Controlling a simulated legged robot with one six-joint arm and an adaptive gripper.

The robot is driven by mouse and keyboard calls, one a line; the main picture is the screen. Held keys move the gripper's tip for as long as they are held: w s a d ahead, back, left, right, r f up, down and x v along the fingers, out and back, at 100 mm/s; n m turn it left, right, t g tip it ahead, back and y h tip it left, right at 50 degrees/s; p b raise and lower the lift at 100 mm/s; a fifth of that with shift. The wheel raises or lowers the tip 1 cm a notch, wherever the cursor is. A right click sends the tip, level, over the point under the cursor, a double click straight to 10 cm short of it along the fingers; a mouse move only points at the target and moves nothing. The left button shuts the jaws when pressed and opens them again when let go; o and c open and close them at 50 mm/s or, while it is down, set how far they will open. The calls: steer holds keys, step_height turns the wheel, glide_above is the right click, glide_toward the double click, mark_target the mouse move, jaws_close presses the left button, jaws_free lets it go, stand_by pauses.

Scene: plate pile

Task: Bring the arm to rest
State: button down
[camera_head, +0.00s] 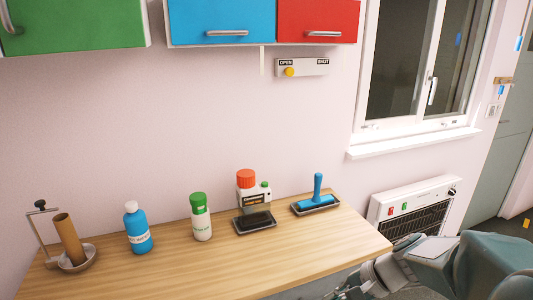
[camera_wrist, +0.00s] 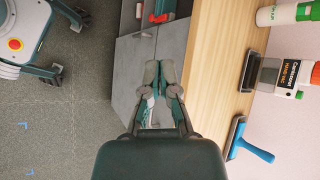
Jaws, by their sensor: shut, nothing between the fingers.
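My gripper (camera_wrist: 160,68) is shut and empty in the wrist view. Its two fingers meet in front of a grey surface, beside the long edge of the wooden counter (camera_wrist: 205,55). In the head view my arm comes in at the lower right, past the right end of the counter (camera_head: 310,257). My gripper is partly cut off there by the bottom edge of the picture. It holds none of the things on the counter.
On the counter stand a paper-roll holder (camera_head: 80,264), a blue bottle (camera_head: 137,230), a green-capped bottle (camera_head: 201,218), a red-capped dispenser (camera_head: 248,190) and a blue-handled tool (camera_head: 318,190). A heater (camera_head: 410,207) hangs right of it. Open floor (camera_wrist: 60,130) shows at left in the wrist view.

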steer(key=s+r+n+t+h, duration=0.2)
steer(key=s+r+n+h, duration=0.2)
steer(key=s, duration=0.2)
steer(key=s+d+r+n+t+h, duration=0.1)
steer(key=s+r+n+t+h, duration=0.1)
steer(key=s+r+n+h, duration=0.2)
steer(key=s+n, duration=0.1)
steer(key=s, duration=0.2)
steer(key=shift+s+d+n, duration=0.15)
steer(key=shift+n, duration=0.15)
steer(key=shift+r, duration=0.1)
stand_by(0.4)
